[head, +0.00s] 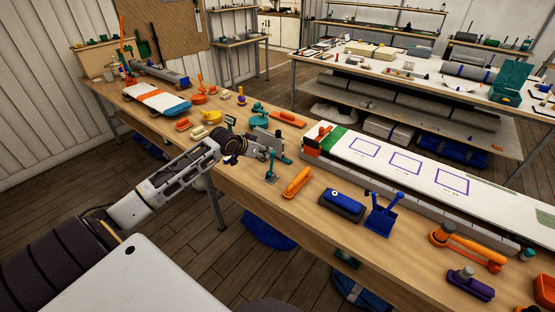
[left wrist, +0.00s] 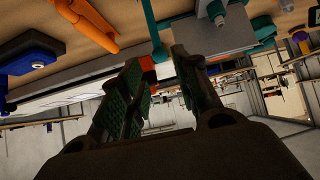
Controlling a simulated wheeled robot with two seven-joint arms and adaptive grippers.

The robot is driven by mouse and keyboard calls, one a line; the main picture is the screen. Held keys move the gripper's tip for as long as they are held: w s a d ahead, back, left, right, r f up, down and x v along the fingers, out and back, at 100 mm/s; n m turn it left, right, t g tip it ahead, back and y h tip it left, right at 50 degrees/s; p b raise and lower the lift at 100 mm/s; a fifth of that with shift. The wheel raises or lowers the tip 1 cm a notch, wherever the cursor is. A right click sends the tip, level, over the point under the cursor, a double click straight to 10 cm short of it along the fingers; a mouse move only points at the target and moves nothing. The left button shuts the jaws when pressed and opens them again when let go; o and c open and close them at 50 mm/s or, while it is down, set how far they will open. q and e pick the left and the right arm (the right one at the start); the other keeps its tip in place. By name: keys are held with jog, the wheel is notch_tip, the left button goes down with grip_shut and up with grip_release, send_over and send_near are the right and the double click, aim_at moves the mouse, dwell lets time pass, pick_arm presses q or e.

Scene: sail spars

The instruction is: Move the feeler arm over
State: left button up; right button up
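My left gripper (head: 266,148) is over the wooden bench, close to a grey block (head: 268,137) and a small teal upright stand (head: 271,166). In the left wrist view, its two dark fingers (left wrist: 165,58) stand apart with a narrow gap. A teal post (left wrist: 153,28) shows just past the fingertips, and the grey block (left wrist: 215,38) is beside the right finger. The teal post may be the feeler arm, but I cannot tell for certain. Contact with the post cannot be told. My right gripper is not in view.
An orange handled tool (head: 296,183), a dark blue block (head: 341,206) and a blue stand (head: 384,212) are right of the gripper. A long white board (head: 425,185) with purple rectangles runs behind them. Several small orange and teal parts lie farther left.

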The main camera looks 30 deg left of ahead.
pick_arm(q)
send_over(272, 163)
jog(key=s, duration=0.1)
jog(key=shift+f, duration=1.8)
jog(key=shift+w+a+f+b, duration=0.25)
jog(key=shift+w+f+b, duration=0.2)
jog(key=shift+w+f, duration=0.1)
jog(key=c, duration=0.5)
